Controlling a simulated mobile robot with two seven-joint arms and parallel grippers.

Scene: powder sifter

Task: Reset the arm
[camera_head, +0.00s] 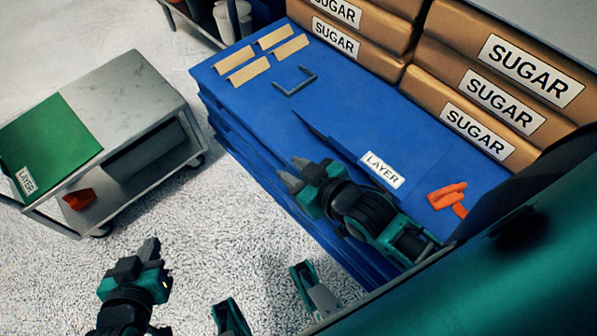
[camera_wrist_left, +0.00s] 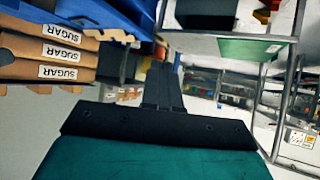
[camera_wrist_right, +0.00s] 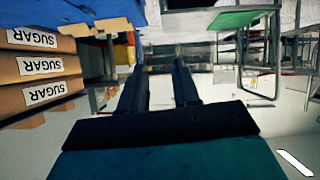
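My left gripper (camera_head: 146,250) is at the lower left, over the speckled floor between the cart and the blue stack. In the left wrist view its two dark fingers (camera_wrist_left: 161,88) lie together with nothing visible between them. My right gripper (camera_head: 289,174) is in front of the blue stack's top, near its front edge. In the right wrist view its fingers (camera_wrist_right: 160,85) stand apart with a clear gap between them and nothing held. Neither gripper is seen touching anything.
The blue stack (camera_head: 235,95) carries tan strips (camera_head: 249,71), a grey bracket (camera_head: 295,81), a LAYER label (camera_head: 382,170) and an orange tool (camera_head: 449,197). Brown SUGAR bags (camera_head: 415,85) stand behind. A grey cart (camera_head: 130,90) with a green sheet (camera_head: 45,135) is left. Open floor (camera_head: 215,215) lies between.

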